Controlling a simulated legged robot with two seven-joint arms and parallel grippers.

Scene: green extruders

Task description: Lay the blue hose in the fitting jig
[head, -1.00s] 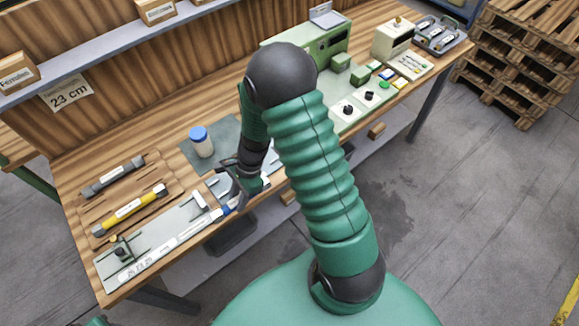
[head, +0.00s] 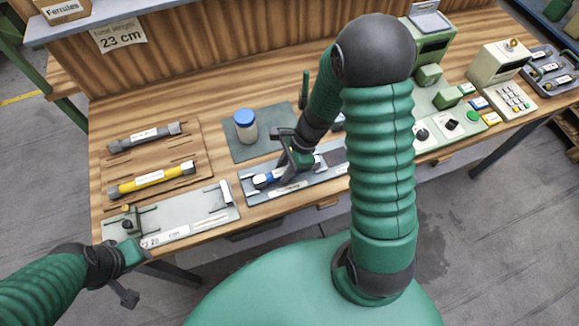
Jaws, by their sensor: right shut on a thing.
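The blue hose (head: 264,181) shows as a short blue piece with a pale metal end, low over a grey slotted tray (head: 252,195) that seems to be the fitting jig. My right gripper (head: 297,170) is shut on the hose from above. The gripper and forearm hide much of the hose, and I cannot tell if it rests on the tray. My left gripper (head: 135,254) is at the lower left, by the front edge of a pale measuring plate (head: 185,212). Its fingertips are too unclear to show open or shut.
A wooden board (head: 192,142) holds a grey hose (head: 143,137) and a yellow hose (head: 150,180). A blue-lidded jar (head: 245,127) stands on a dark mat (head: 238,152) behind the tray. A green machine (head: 432,48) and button panels stand at the right.

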